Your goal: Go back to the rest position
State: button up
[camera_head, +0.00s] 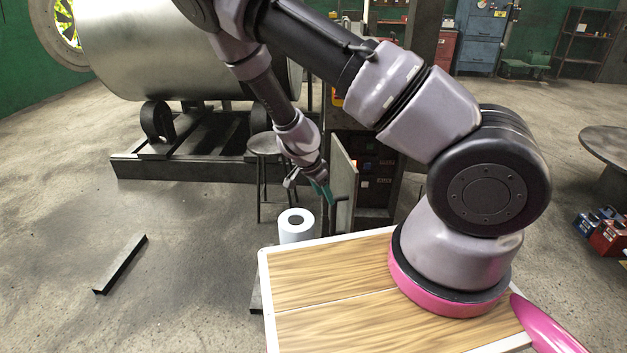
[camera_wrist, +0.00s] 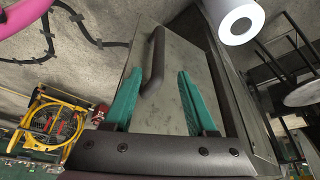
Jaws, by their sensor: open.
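My gripper (camera_head: 319,190) is at the end of my arm, in front of a grey cabinet door (camera_head: 343,186) that stands ajar. In the wrist view, its two teal fingers (camera_wrist: 158,102) are spread apart with nothing held between them. A dark bar handle (camera_wrist: 154,62) on the grey door panel (camera_wrist: 180,60) lies beyond the fingers; I cannot tell the exact gap to it.
A white roll (camera_head: 296,226) stands just below my gripper, and a dark round stool (camera_head: 265,145) is to its left. A large metal tank (camera_head: 150,50) fills the back left. A dark beam (camera_head: 120,265) lies on the floor, which is otherwise clear at left.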

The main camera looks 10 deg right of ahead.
jog(key=s+a+r+n+y, duration=0.15)
jog(key=r+y, duration=0.25)
jog(key=r, duration=1)
jog(key=a+r+n+y, duration=0.2)
jog(key=a+r+y, duration=0.1)
jog(key=r, duration=1.1)
jog(key=s+d+r+n+t, duration=0.2)
jog(key=s+d+r, duration=0.2)
jog(key=s+r, duration=0.4)
jog(key=s+d+r+n+t+h, duration=0.1)
jog(key=s+d+r+n+t, duration=0.2)
jog(key=s+d+r, duration=0.2)
jog(key=w+a+r+v, duration=0.1)
jog(key=v, duration=0.6)
jog(key=shift+s+r, duration=0.25)
jog(key=shift+r, duration=0.05)
